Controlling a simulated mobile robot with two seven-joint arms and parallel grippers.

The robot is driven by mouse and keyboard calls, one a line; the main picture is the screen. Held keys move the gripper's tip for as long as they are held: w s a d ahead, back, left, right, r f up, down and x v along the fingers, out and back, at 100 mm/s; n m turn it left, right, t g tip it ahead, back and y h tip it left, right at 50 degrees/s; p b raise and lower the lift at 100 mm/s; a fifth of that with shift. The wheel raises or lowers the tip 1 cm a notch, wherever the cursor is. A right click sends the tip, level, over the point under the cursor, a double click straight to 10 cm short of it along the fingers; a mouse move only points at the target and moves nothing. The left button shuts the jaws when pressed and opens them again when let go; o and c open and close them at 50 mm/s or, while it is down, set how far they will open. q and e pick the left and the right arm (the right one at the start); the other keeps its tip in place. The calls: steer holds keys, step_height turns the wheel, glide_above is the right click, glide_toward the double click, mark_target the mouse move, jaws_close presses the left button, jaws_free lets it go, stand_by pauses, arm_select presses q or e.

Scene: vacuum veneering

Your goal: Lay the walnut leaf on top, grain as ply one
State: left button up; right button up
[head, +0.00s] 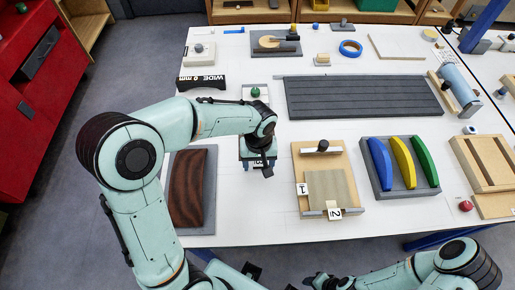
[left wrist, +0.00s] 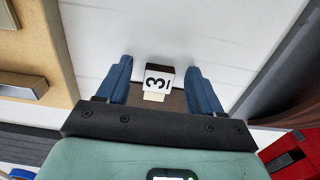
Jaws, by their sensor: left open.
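My left gripper (head: 262,168) is open and points down over the white table, between the grey pad and the tan board. In the left wrist view, its blue fingers (left wrist: 160,88) stand either side of a white tag marked 3 (left wrist: 158,78). A dark brown strip (left wrist: 174,99), possibly the walnut leaf, shows beside the tag; the palm hides the rest. The tan board (head: 345,160) bears a pale leaf (head: 332,187) with tags 1 (head: 302,189) and 2 (head: 335,212). My right gripper (head: 322,281) is at the bottom edge, its jaws unclear.
A dark brown wood-grained piece (head: 188,188) lies on a grey pad (head: 210,190) at the left. Right of the tan board are blue, yellow and green curved pieces (head: 402,160). A dark ribbed panel (head: 360,97) lies behind. A red cabinet (head: 45,75) stands far left.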

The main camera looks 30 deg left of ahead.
arm_select(q)
jaws_close()
